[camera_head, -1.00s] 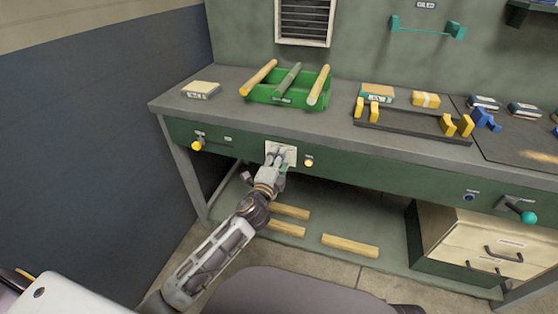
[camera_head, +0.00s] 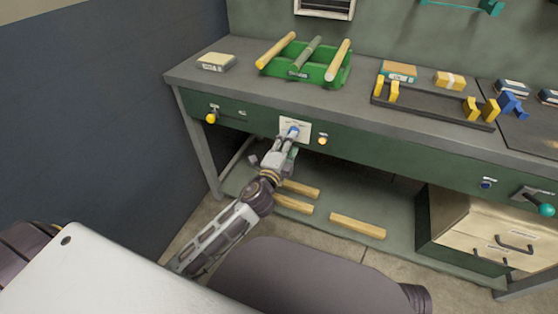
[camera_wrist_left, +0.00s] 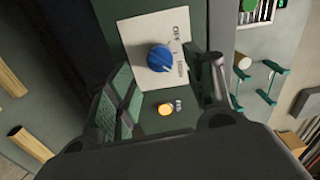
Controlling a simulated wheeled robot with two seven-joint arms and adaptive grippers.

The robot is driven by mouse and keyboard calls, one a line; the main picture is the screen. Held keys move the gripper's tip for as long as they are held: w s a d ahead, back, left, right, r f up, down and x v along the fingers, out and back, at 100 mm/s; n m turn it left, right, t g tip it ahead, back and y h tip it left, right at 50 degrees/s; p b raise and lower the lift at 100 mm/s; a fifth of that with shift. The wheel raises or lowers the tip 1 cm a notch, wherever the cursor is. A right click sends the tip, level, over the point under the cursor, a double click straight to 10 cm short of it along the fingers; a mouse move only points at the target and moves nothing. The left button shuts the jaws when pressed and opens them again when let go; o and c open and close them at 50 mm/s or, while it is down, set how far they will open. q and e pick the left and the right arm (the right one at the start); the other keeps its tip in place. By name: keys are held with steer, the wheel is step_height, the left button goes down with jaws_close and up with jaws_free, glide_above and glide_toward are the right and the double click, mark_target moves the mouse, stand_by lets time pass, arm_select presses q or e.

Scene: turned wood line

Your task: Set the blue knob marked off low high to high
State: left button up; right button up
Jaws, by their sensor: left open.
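The blue knob (camera_head: 293,131) sits on a white plate (camera_head: 304,126) on the green front rail of the bench. In the left wrist view the knob (camera_wrist_left: 160,57) is round with a raised ridge, and OFF and HIGH lettering shows at the plate's edge. I cannot tell for sure which mark the ridge points to. My left gripper (camera_head: 285,144) is just in front of and below the knob. In the left wrist view its open fingers (camera_wrist_left: 170,78) are spread to either side, with the knob beyond them and nothing held. My right gripper is out of view.
A yellow button (camera_head: 322,141) is close to the right of the plate. A yellow knob (camera_head: 211,117) is further left, and a teal-ended lever (camera_head: 545,210) is far right. A green tray (camera_head: 325,76) with wooden rods stands above. Wood pieces (camera_head: 357,226) lie on the lower shelf.

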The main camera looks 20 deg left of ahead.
arm_select(q)
steer(key=s, duration=0.7)
steer(key=shift+s+a, duration=0.15)
steer(key=shift+s, duration=0.2)
stand_by(0.8)
